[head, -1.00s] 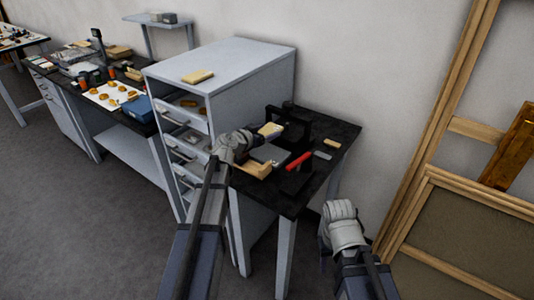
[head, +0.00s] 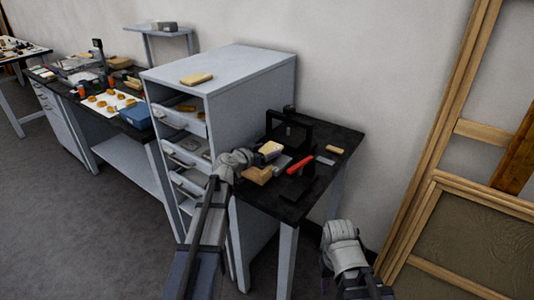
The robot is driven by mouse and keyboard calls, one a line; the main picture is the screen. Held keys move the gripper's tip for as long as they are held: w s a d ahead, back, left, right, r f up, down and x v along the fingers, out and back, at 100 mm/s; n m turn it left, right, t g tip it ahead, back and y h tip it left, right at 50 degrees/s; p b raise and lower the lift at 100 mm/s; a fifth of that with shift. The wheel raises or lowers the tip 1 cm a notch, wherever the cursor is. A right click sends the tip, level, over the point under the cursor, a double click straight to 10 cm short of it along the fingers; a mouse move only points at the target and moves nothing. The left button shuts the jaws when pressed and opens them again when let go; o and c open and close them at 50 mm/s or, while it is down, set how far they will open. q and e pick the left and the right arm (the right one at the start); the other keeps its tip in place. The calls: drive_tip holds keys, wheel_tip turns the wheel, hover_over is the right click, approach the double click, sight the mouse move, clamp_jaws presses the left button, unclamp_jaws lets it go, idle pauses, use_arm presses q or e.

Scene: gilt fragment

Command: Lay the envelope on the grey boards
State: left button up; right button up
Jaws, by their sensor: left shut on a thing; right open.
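My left gripper (head: 254,155) is over the black-topped table, shut on a small cream envelope (head: 270,148). The envelope is just above or on the grey boards (head: 282,163); I cannot tell whether they touch. The boards are partly hidden by the envelope and by a wooden block in front. My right gripper (head: 341,231) is low in front of the table's right side, open and empty, its fingers hard to make out.
A wooden block (head: 257,175), a red-handled tool (head: 300,165) and a black press-like frame (head: 292,127) crowd round the boards. The grey drawer cabinet (head: 250,95) stands left.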

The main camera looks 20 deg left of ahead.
use_arm(q)
drive_tip(key=shift+f+b, duration=0.6)
drive_tip(key=o, duration=1.1)
drive_tip(key=shift+o, duration=0.2)
drive_tip(key=shift+r, duration=0.1)
drive_tip(key=shift+r+p, duration=0.3)
drive_tip(key=shift+p, duration=0.05)
drive_tip(key=shift+r+p, duration=0.45)
drive_tip(key=shift+p, duration=0.05)
drive_tip(key=p+v, duration=0.3)
drive_tip(key=v, duration=0.9)
drive_tip(key=shift+f, duration=0.15)
